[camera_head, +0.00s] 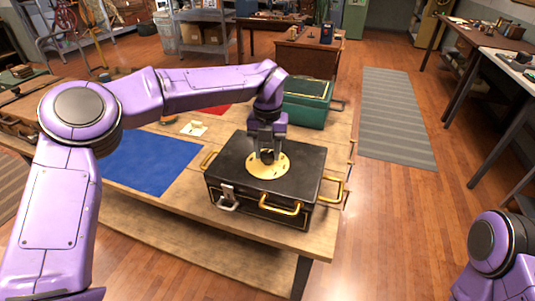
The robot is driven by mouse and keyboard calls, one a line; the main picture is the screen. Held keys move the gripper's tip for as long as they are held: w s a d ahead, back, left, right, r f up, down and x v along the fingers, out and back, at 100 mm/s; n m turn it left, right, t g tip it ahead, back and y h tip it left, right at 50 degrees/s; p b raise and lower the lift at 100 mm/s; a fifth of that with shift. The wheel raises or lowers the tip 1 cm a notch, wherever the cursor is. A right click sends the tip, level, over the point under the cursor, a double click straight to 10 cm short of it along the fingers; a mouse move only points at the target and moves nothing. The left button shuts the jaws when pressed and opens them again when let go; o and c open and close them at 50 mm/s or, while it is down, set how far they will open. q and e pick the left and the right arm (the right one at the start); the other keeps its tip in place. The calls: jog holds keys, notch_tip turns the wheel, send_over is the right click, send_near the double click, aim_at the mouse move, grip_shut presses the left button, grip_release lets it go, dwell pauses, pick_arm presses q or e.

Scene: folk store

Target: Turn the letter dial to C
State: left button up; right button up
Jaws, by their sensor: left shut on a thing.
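A black case (225,170) with gold handles stands on the wooden table. On its lid is a round gold dial plate (268,173). My left gripper (267,157) points down at the middle of this plate. It is shut on the dial's knob, which its fingers mostly hide. The letters on the plate are too small to read, so I cannot tell which one is set. My right gripper is out of the picture; only part of my right arm shows at the lower right.
A green box (307,108) stands behind the case on the table (265,240). A blue mat (150,162) lies to the left. A silver latch (228,197) and a gold handle (281,207) stick out from the case's front.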

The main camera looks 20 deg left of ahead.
aim_at(267, 153)
pick_arm(q)
jog(key=shift+n+b, duration=0.55)
jog(key=shift+n, duration=0.55)
jog(key=o, duration=1.1)
jog(key=shift+c, duration=0.2)
notch_tip(267, 153, up, 11)
jog(key=shift+f, duration=0.2)
